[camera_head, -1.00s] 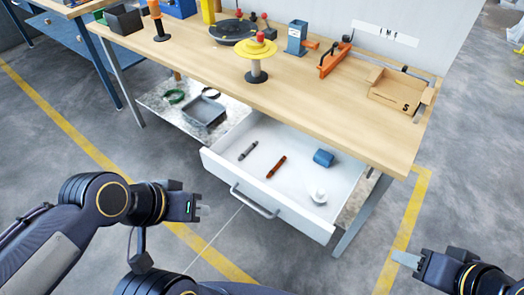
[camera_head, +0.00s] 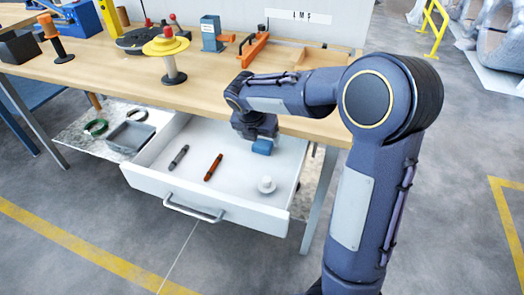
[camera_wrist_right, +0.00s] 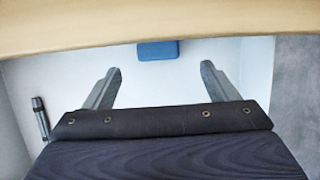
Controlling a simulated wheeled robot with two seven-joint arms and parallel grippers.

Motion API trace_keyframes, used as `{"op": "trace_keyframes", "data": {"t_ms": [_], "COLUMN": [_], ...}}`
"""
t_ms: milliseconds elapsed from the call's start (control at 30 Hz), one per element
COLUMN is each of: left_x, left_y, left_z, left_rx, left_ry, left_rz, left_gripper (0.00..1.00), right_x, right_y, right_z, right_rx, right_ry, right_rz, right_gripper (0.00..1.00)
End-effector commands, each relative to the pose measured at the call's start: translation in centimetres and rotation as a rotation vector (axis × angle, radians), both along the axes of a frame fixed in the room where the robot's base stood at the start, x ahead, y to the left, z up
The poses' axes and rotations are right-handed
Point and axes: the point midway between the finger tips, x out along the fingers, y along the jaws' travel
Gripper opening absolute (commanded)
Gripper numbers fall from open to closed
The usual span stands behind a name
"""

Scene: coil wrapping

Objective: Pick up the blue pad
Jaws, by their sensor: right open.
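The blue pad (camera_head: 262,146) lies in the open white drawer, toward its back right. In the right wrist view the blue pad (camera_wrist_right: 158,51) shows ahead of the fingertips, centred between them and apart from both. My right gripper (camera_wrist_right: 158,72) is open and empty, with its fingers wide apart. In the head view my right arm reaches over the drawer, and its gripper body hides the area just behind the pad; the fingers are not clearly seen there. My left gripper is not in view.
The drawer (camera_head: 205,207) also holds a dark marker (camera_head: 179,157), an orange-brown marker (camera_head: 213,167) and a white round piece (camera_head: 266,185). The tabletop edge (camera_wrist_right: 60,42) overhangs the drawer close to my right gripper. A grey tray (camera_head: 131,136) sits on the lower shelf at left.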

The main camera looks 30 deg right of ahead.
Motion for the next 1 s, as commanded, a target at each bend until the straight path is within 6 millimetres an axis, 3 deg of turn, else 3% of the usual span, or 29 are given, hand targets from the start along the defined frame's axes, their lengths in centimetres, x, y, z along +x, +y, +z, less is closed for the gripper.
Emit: {"op": "trace_keyframes", "data": {"t_ms": [433,767,1000], "left_x": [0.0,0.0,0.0], "left_y": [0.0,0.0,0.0], "left_z": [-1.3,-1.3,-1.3], "left_rx": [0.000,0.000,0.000], "left_ry": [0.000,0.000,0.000], "left_rz": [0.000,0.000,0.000], "left_gripper": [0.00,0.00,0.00], "right_x": [2.0,2.2,2.2], "right_y": [-1.8,-2.0,-2.0], "right_z": [-5.4,-6.0,-6.0], "right_rx": [0.004,0.005,0.005], "right_ry": [0.001,-0.001,-0.001], "right_rz": [-0.005,-0.005,-0.005], "right_gripper": [0.80,0.80,0.50]}}
